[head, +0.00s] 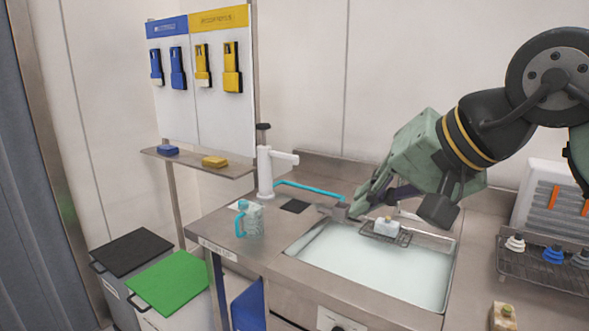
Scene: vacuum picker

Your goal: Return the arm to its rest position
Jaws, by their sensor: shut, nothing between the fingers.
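My arm comes in from the right in the head view, with a dark joint and a pale green gripper body. My gripper (352,210) hangs over the back left part of the sink, its fingertips low near the sink's rear rim. It is shut, and I see nothing held in it. The fingertips are small and partly dark in this view. A small white block with a knob (387,227) sits on a wire rack (398,238) at the back of the water-filled sink (375,270), just right of the fingertips.
A white dispenser (265,170) and a clear jug with a blue handle (251,220) stand left of the sink. A light blue tube (308,188) runs along the counter behind. A rack with suction cups (540,268) is at right. Two bins, black-lidded (130,252) and green-lidded (168,279), stand lower left.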

